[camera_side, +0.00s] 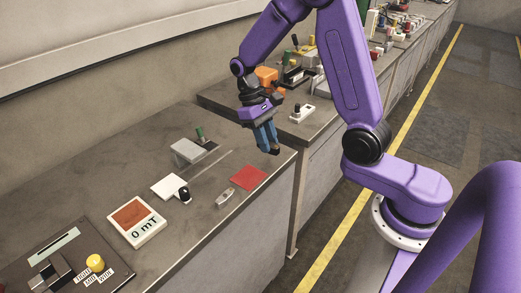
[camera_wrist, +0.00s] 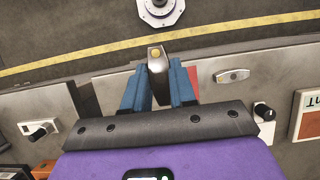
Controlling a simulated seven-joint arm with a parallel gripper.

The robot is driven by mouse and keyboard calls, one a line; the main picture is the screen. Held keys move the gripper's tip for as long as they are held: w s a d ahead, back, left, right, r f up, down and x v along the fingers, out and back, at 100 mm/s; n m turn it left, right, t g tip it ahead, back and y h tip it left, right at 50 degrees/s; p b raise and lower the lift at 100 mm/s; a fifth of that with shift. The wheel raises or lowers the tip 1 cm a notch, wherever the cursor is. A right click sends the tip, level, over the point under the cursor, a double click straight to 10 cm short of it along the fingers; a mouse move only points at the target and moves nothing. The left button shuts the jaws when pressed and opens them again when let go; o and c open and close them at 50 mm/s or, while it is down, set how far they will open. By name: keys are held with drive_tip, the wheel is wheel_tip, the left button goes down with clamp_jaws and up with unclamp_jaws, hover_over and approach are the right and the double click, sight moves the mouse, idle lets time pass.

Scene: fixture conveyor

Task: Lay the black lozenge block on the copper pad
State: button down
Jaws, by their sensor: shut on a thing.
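The black lozenge block (camera_wrist: 157,66) is held between the blue fingers of my gripper (camera_wrist: 158,88), with a yellow dot on its end. In the side view, my gripper (camera_side: 269,143) is shut on the block (camera_side: 274,151), in the air near the bench's front edge. The copper pad (camera_side: 134,212) is a brown-orange square on a white "0 mT" device, well to the left of my gripper. It shows partly at the right edge of the wrist view (camera_wrist: 312,115). Nothing lies on it.
A red square (camera_side: 248,178) lies flat on the bench near my gripper. Beside it is a small metal piece (camera_side: 225,197). A white plate with a black knob (camera_side: 170,187) and a grey box (camera_side: 188,151) stand further back. A panel with a yellow button (camera_side: 95,262) is front left.

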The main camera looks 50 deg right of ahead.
wheel_tip(320, 180, up, 3)
drive_tip(key=shift+r, duration=0.2)
drive_tip(key=w+a+m+y, duration=0.2)
drive_tip(key=w+a+m, duration=0.3)
drive_tip(key=w+a, duration=0.3)
drive_tip(key=m+t+y, duration=0.2)
drive_tip(key=m+t, duration=0.2)
drive_tip(key=m, duration=0.9)
hover_over(127, 217)
drive_tip(key=d, duration=0.2)
wheel_tip(127, 217, down, 4)
drive_tip(key=shift+a+f+y, duration=0.25)
drive_tip(key=shift+f+y, duration=0.05)
drive_tip(key=shift+f, duration=0.3)
drive_tip(key=shift+f, duration=3.4)
drive_tip(key=shift+f, duration=0.6)
